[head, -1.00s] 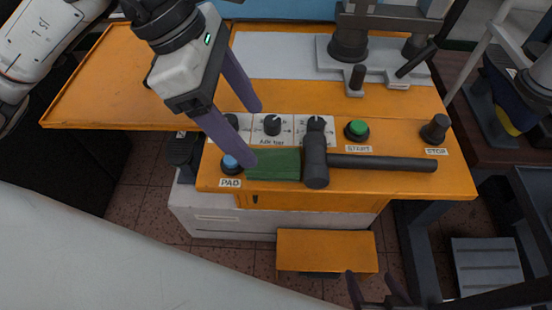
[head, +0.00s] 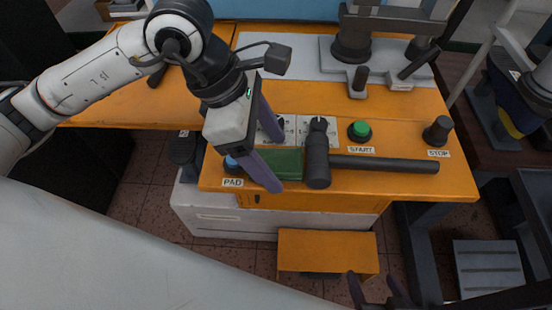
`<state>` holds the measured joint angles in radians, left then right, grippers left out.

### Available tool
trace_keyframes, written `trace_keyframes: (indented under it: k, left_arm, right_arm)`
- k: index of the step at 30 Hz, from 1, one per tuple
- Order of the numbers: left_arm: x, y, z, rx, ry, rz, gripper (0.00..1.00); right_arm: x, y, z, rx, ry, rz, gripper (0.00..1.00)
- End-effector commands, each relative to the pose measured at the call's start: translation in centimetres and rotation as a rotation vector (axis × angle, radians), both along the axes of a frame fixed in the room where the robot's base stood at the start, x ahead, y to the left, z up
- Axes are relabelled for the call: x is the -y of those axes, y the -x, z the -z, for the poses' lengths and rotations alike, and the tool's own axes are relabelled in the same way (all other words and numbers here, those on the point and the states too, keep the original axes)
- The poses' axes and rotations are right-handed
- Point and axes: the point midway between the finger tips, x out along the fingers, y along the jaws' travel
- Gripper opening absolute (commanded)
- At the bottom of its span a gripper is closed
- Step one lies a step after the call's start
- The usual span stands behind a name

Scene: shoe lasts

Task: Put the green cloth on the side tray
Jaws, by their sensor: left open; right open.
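The green cloth (head: 289,164) lies flat on the front of the orange machine top, between the blue PAD button and the hammer's head. My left gripper (head: 276,163) is over the cloth with its two purple fingers apart, and one finger hides part of the cloth's left side. I cannot tell whether the fingers touch it. The side tray (head: 100,98) is the orange shelf at the left, partly covered by my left arm. My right gripper (head: 378,292) shows only its dark fingertips at the bottom edge, open and empty.
A black hammer (head: 318,160) lies right beside the cloth, its handle (head: 385,163) pointing right. The green START button (head: 359,130), black STOP knob (head: 437,131) and dials stand behind and beside it. A dark tool (head: 157,76) lies on the tray's far part.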

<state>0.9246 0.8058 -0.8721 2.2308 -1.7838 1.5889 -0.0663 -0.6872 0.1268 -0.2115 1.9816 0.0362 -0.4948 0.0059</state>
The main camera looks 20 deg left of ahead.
Motion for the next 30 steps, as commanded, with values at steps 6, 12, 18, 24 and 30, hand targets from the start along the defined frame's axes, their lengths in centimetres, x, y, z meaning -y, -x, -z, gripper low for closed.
trace_keyframes:
  k: [6,12,18,24,30]
  left_arm:
    - [-0.02,0.0,0.12,0.0,0.0,-0.001,0.7]
    - [-0.02,0.01,0.27,0.0,0.0,-0.001,0.7]
    - [-0.01,0.01,0.28,0.0,0.0,-0.001,0.62]
    - [-0.02,0.02,0.29,0.0,0.0,-0.001,0.28]
    - [-0.01,0.0,0.28,0.0,0.0,-0.001,0.23]
  right_arm:
    - [0.01,0.01,0.26,-0.001,0.0,0.0,0.66]
    - [0.02,0.0,0.56,-0.001,0.0,0.0,0.66]
    - [0.01,-0.01,0.66,-0.001,0.0,0.0,0.66]
    - [-0.01,-0.03,0.62,0.0,0.0,0.0,0.66]
    - [-0.03,-0.05,0.58,0.0,0.0,0.0,0.66]
